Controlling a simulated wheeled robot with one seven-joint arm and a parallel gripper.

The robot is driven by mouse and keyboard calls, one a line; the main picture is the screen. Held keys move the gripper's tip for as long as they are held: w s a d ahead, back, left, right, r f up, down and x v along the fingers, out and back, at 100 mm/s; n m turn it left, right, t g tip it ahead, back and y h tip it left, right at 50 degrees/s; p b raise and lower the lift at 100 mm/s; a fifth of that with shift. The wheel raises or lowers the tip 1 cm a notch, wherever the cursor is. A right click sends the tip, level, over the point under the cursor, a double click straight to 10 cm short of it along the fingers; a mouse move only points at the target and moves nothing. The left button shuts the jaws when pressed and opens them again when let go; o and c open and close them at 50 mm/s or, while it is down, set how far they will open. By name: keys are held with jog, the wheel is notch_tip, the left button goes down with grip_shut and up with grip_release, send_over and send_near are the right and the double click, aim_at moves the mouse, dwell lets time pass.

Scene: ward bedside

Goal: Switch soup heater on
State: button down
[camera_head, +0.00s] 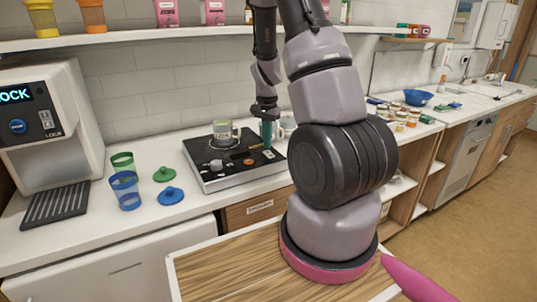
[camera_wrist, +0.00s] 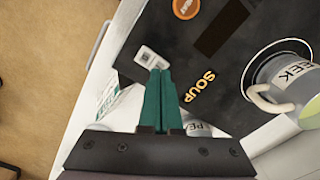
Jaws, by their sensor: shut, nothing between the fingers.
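The soup heater (camera_head: 205,170) is a flat black-topped unit on the counter. The wrist view shows its gold SOUP lettering (camera_wrist: 200,87) and a small white switch (camera_wrist: 150,57) near one edge. I cannot tell if the switch is on or off. My gripper (camera_head: 267,143) points down over the heater's right side. Its teal fingers (camera_wrist: 160,73) are shut and empty, with the tips right beside the switch in the picture. I cannot tell whether they touch it. A mug labelled LEEK (camera_wrist: 285,78) stands on the heater's ring; it also shows in the head view (camera_head: 225,132).
An orange button (camera_wrist: 186,8) is on the heater's top. Another mug (camera_head: 288,121) stands behind my gripper. Blue (camera_head: 125,190) and green (camera_head: 122,162) cups and two lids lie left of the heater, near a white dispenser (camera_head: 60,120). A shelf (camera_head: 150,36) runs above.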

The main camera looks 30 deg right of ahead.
jog(key=shift+f, duration=1)
dwell(0.5)
jog(key=shift+r, duration=3.55)
notch_tip(320, 180, up, 18)
jog(key=f+n+t+y, duration=0.1)
jog(key=n+t+y, duration=0.1)
jog(key=n+t, duration=0.15)
send_over(267, 152)
jog(key=s+a, duration=0.6)
jog(key=a, duration=0.2)
jog(key=s+a+r+n+t, duration=0.3)
jog(key=s+a+r+n, duration=0.1)
jog(key=s+r, duration=0.6)
jog(key=s+a, duration=0.1)
jog(key=s, duration=0.2)
jog(key=shift+s+t, duration=0.3)
jog(key=shift+t, duration=0.05)
